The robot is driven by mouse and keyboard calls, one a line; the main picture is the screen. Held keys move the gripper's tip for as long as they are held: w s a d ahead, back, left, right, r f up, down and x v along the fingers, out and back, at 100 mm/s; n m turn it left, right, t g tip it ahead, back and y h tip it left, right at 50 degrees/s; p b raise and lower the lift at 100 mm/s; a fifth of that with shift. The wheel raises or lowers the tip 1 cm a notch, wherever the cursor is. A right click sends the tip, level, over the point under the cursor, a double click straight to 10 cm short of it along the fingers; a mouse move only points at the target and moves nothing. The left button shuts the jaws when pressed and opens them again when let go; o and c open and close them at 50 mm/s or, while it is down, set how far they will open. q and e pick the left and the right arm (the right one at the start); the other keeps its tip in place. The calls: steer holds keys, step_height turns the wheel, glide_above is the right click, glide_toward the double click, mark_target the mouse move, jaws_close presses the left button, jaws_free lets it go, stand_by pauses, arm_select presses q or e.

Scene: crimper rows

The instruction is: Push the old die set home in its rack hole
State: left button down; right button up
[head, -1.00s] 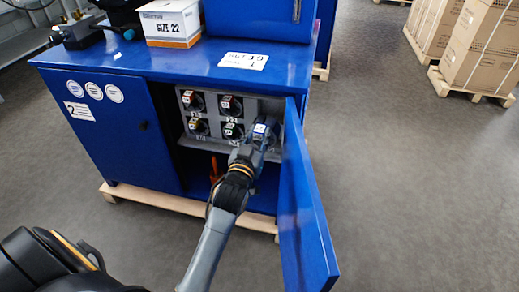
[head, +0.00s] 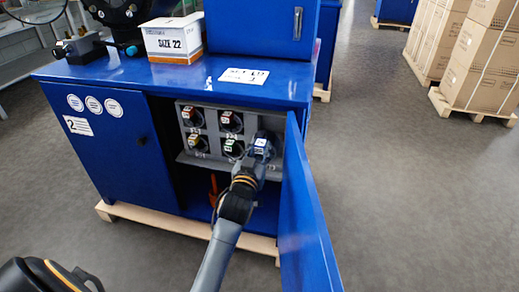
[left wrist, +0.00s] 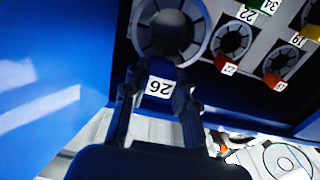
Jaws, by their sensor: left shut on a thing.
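The grey die rack (head: 186,160) is inside the open blue cabinet. Round dark die sets sit in its left and middle columns. My left gripper (head: 262,146) is at the rack's right column, beside the open door. It is shut on the old die set, a dark ringed disc (left wrist: 170,32) with a white tag reading 26 (left wrist: 159,87), in the left wrist view. This disc looks larger than its neighbours; how deep it sits in its hole cannot be told, as the gripper hides the hole in the head view. My right gripper is not in view.
The open blue door (head: 305,220) stands close to the right of my left arm. An orange-handled item (head: 213,190) is below the rack. A SIZE 22 box (head: 173,40) and a white card (head: 243,75) lie on the cabinet top. Grey floor is free at right.

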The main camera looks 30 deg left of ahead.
mark_target(263, 139)
arm_select(q)
steer(key=shift+r, duration=0.45)
steer(key=shift+w, duration=0.2)
steer(key=shift+x, duration=1.4)
steer(key=shift+b+x, duration=0.3)
steer(key=shift+x, duration=0.75)
steer(key=shift+w+a, duration=0.1)
steer(key=shift+w, duration=0.15)
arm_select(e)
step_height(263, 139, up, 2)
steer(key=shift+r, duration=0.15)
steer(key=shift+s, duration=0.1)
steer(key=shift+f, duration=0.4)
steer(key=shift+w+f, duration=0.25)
